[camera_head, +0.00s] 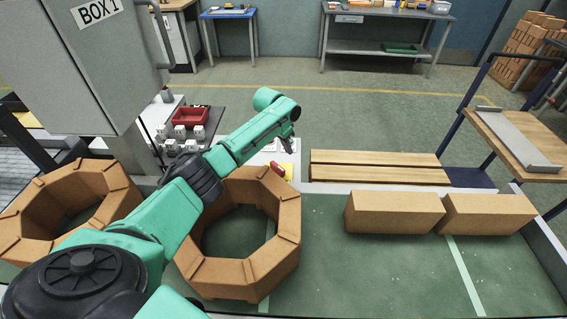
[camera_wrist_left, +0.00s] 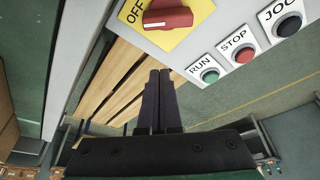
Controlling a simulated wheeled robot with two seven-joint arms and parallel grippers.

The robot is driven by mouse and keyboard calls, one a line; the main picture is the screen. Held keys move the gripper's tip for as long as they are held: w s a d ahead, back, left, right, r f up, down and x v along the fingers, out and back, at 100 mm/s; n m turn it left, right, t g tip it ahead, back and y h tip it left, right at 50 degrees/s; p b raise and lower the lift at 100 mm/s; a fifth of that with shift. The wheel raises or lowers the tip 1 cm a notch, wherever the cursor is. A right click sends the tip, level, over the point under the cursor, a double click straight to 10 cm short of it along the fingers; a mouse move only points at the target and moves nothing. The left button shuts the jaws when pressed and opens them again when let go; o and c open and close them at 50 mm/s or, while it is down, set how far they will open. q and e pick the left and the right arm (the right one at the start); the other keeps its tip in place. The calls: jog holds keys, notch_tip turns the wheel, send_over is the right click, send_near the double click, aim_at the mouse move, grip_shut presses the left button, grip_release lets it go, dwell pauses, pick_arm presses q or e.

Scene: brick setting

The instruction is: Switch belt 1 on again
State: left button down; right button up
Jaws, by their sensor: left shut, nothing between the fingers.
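A control panel shows in the left wrist view, with a red rotary switch (camera_wrist_left: 168,17) on a yellow plate marked OFF. Beside it are a green RUN button (camera_wrist_left: 209,75), a red STOP button (camera_wrist_left: 243,55) and a black button (camera_wrist_left: 288,24) with a partly cut label. In the head view the red switch (camera_head: 278,168) is small, just below my left gripper (camera_head: 291,148). My left gripper's fingers (camera_wrist_left: 158,75) are shut and empty, apart from the panel's buttons in the picture. The green belt (camera_head: 380,275) carries brick-coloured pieces. My right gripper is not in view.
A grey cabinet labelled BOX 1 (camera_head: 85,60) hangs at the upper left. Octagonal brick rings (camera_head: 262,265) and two brick blocks (camera_head: 395,212) lie on the belt. Wooden slats (camera_head: 380,167) lie behind it. A red tray (camera_head: 190,116) is left of my arm.

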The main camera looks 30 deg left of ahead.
aim_at(277, 169)
pick_arm(q)
jog(key=b+x, duration=0.1)
jog(key=x, duration=0.3)
jog(key=b+x, duration=0.3)
jog(key=b, duration=0.1)
jog(key=shift+d+f, duration=0.15)
jog(key=shift+f, duration=0.15)
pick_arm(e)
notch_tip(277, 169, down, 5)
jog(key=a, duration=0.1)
pick_arm(q)
jog(key=p+v, duration=0.1)
jog(key=p, duration=0.2)
jog(key=shift+s+r, duration=0.2)
jog(key=shift+r, duration=0.1)
jog(key=s+p, duration=0.1)
jog(key=p, duration=0.1)
jog(key=s+a+p, duration=0.1)
jog(key=p, duration=0.1)
jog(key=shift+s+a, duration=0.1)
jog(key=shift+s, duration=0.1)
jog(key=shift+s+a+f+p, duration=0.1)
jog(key=shift+s+f+p, duration=0.05)
jog(key=shift+s+p, duration=0.35)
jog(key=shift+w+f, duration=0.15)
jog(key=shift+f, duration=0.05)
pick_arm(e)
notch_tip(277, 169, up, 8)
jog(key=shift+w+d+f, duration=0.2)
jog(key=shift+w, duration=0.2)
